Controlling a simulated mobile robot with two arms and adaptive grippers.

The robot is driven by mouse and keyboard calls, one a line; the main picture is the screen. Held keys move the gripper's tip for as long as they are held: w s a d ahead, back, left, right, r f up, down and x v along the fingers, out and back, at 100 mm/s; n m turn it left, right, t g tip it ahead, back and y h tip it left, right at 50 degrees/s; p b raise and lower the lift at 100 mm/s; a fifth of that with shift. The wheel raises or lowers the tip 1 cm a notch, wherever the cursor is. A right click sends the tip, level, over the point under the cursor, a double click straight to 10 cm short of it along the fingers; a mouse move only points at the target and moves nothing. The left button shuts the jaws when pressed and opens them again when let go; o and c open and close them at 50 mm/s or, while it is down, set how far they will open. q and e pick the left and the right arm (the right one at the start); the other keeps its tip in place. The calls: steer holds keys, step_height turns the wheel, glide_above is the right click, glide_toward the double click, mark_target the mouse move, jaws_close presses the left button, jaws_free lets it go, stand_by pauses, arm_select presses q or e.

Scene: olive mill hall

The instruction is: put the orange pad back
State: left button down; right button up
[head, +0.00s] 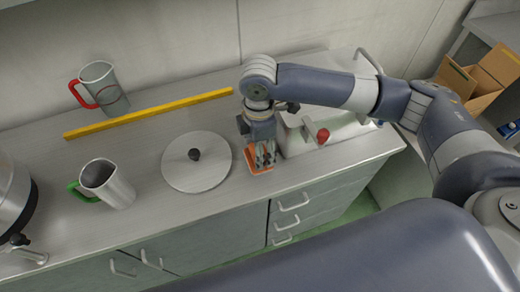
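The orange pad (252,168) is on or just above the metal counter near its front edge, right of the round lid. My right gripper (265,157) points down at it, with its dark fingers over the pad and hiding much of it. I cannot tell whether the fingers are closed on the pad or only above it. My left gripper is not in view.
The round lid (196,170) with a black knob lies left of the pad. A sink (345,132) with a red-knobbed tap (322,136) is close on the right. A yellow strip (150,113), a red-handled jug (103,88) and a green-handled jug (108,185) stand farther left.

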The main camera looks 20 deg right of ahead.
steer(key=shift+w+d, duration=0.2)
steer(key=shift+w, duration=0.1)
steer(key=shift+f, duration=0.3)
step_height(320, 180, down, 2)
steer(key=shift+f+p, duration=0.15)
steer(key=shift+p, duration=0.4)
steer(key=shift+f, duration=0.35)
steer(key=shift+f, duration=0.15)
steer(key=o, duration=0.9)
steer(key=shift+o, duration=0.2)
step_height(320, 180, up, 12)
steer(key=shift+r+b, duration=0.2)
steer(key=shift+b, duration=0.85)
